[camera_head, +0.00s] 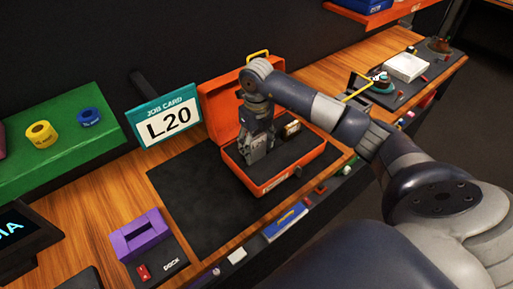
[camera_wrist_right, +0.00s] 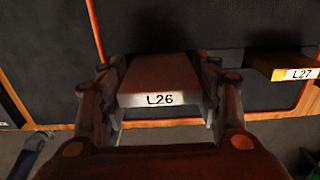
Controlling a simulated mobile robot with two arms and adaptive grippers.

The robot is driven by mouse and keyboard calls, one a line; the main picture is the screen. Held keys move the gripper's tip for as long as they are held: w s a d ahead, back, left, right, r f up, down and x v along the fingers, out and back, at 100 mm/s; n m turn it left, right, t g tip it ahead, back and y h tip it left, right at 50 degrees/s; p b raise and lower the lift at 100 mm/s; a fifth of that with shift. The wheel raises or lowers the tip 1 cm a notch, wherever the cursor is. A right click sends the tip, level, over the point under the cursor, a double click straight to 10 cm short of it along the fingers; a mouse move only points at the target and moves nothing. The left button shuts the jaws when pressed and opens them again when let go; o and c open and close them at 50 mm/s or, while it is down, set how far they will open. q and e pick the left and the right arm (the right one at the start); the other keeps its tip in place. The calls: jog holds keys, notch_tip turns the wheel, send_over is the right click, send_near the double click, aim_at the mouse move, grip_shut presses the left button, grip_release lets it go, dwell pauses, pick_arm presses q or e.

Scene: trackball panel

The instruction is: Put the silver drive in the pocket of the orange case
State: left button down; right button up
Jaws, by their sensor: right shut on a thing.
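The open orange case (camera_head: 325,163) stands on a black mat, its lid raised at the back and dark foam inside. My right gripper (camera_head: 256,152) reaches down into its left half. In the right wrist view my right gripper (camera_wrist_right: 160,95) is shut on the silver drive (camera_wrist_right: 160,80), labelled L26, with one finger on each side. The drive's far end meets the dark foam; I cannot tell whether it is in a pocket or just above it. A gold drive (camera_wrist_right: 285,70) labelled L27 is in the foam to the right, also seen in the head view (camera_head: 291,129). My left gripper is not in view.
A job card (camera_head: 165,116) reading L20 stands behind the mat (camera_head: 190,200). A purple dock (camera_head: 140,236) is at the front left. A green box (camera_head: 65,135) with tape rolls is at the far left. The mat left of the case is clear.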

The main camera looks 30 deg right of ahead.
aim_at(256, 150)
notch_tip(256, 150, down, 2)
jog(key=shift+f+p, duration=0.15)
jog(key=shift+p, duration=0.3)
jog(key=shift+f, duration=0.4)
jog(key=o, duration=1.2)
jog(key=shift+c, duration=0.2)
